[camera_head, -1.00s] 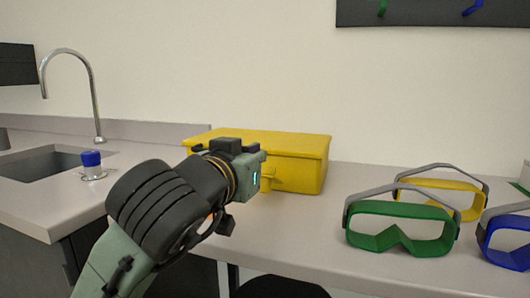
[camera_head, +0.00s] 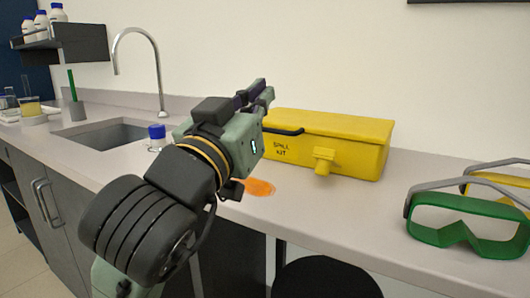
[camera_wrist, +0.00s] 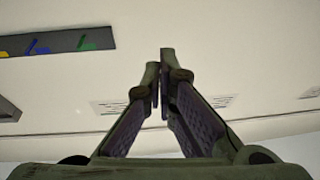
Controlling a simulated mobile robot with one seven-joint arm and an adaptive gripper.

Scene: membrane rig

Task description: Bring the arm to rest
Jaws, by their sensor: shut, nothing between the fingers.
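My gripper (camera_head: 262,90) is raised above the bench, in front of the wall and at the left end of the yellow spill kit box. In the wrist view my gripper (camera_wrist: 160,85) points at the wall and ceiling, its fingertips together with nothing between them. My arm comes up from the bottom left of the head view and is bent at the wrist. It hides part of the bench and the box's left end.
A yellow spill kit box (camera_head: 345,148) stands on the bench beside an orange spill (camera_head: 259,187). Green goggles (camera_head: 465,228) lie at the right. A blue-capped container (camera_head: 157,135) stands near the sink (camera_head: 105,133) and tap (camera_head: 160,75). A black stool (camera_head: 325,280) is below the bench.

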